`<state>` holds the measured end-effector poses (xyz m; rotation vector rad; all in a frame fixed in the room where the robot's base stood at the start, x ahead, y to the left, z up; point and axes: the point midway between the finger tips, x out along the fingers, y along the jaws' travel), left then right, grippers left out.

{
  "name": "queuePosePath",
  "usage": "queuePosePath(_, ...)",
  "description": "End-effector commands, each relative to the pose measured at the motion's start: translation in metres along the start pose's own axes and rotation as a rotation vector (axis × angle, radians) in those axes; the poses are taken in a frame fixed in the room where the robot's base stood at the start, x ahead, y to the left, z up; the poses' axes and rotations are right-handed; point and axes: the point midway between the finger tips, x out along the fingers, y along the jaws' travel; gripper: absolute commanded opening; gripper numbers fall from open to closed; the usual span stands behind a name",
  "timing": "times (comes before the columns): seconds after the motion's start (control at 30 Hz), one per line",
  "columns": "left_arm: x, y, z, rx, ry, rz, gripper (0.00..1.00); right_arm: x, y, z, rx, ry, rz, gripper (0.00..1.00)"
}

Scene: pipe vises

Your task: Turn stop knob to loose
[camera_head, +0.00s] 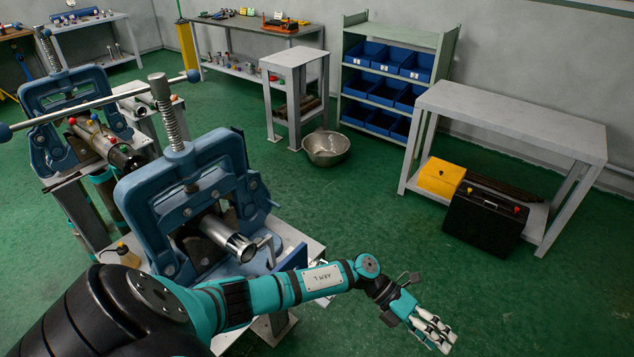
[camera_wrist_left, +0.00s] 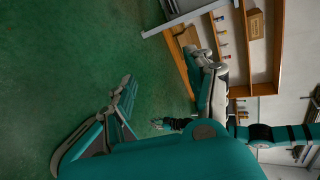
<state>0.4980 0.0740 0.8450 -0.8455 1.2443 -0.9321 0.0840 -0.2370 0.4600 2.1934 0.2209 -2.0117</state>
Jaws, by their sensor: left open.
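My left gripper (camera_head: 432,330) is open and empty in the head view. It hangs over the green floor at the lower right, well away from the vises, and its fingers also show in the left wrist view (camera_wrist_left: 100,125). The near blue pipe vise (camera_head: 135,215) stands left of centre with a shiny pipe (camera_head: 230,238) in it.
A grey bench (camera_head: 510,115) stands at the right, with a yellow box (camera_head: 440,177) and a black case (camera_head: 485,222) low down. A metal bowl (camera_head: 326,148) lies on the floor.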

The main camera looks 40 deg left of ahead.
Motion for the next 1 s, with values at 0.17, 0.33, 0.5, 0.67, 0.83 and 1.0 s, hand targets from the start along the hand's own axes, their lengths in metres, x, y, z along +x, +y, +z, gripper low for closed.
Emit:
queuePosePath(0.17, -0.107, -0.015, -0.017, 0.546, 0.586, 0.48, 0.55, -0.021, 0.0, -0.003, 0.001, 0.002, 0.0, 0.0)
queuePosePath(0.33, -0.225, -0.023, 0.001, 0.701, 0.927, 0.915, 0.55, -0.03, 0.0, -0.005, 0.001, 0.004, 0.0, 0.0)
queuePosePath(0.5, -0.282, -0.038, 0.011, 0.701, 1.051, 1.124, 0.55, -0.032, -0.002, -0.007, 0.003, 0.006, -0.003, 0.0)
queuePosePath(0.67, -0.291, -0.03, 0.009, 0.695, 1.075, 1.161, 0.55, -0.03, -0.003, -0.007, 0.003, 0.006, -0.004, 0.0)
queuePosePath(0.83, -0.292, -0.004, -0.001, 0.689, 1.075, 1.159, 0.55, -0.033, -0.003, -0.007, 0.003, 0.006, -0.004, 0.0)
queuePosePath(1.0, -0.29, 0.031, -0.012, 0.689, 1.074, 1.157, 0.55, -0.044, -0.002, -0.008, 0.003, 0.006, -0.003, 0.0)
